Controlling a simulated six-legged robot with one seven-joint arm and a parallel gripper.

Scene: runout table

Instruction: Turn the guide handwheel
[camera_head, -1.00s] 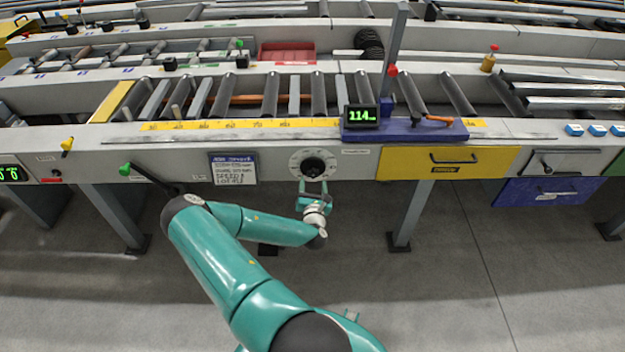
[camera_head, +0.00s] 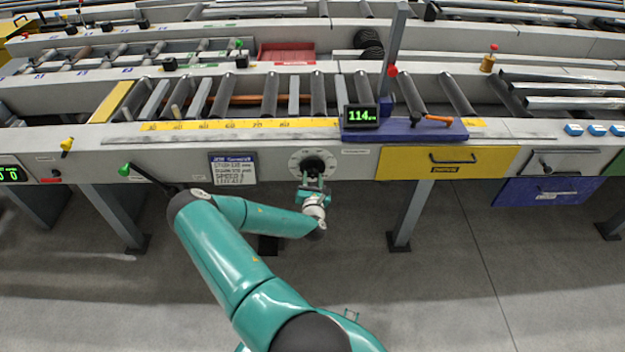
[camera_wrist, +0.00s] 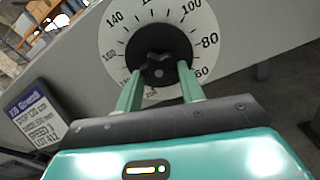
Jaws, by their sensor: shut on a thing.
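The guide handwheel (camera_head: 314,165) is a dark knob on a round white dial on the grey front rail of the table. In the wrist view the black handwheel (camera_wrist: 159,58) has a lobed grip, and numbers ring it on the dial. My gripper (camera_head: 313,178) reaches up to it from below and in front. In the wrist view my gripper's two green fingers (camera_wrist: 160,78) stand on either side of the handwheel and are shut on it. The fingers cover part of the dial's lower edge. A green display (camera_head: 362,116) above the rail reads 114.
A black lever with a green knob (camera_head: 125,169) sticks out left of my arm. A printed card (camera_head: 232,168) is fixed left of the dial. A yellow drawer (camera_head: 448,160) is to the right. Table legs (camera_head: 411,215) stand below, with open floor between them.

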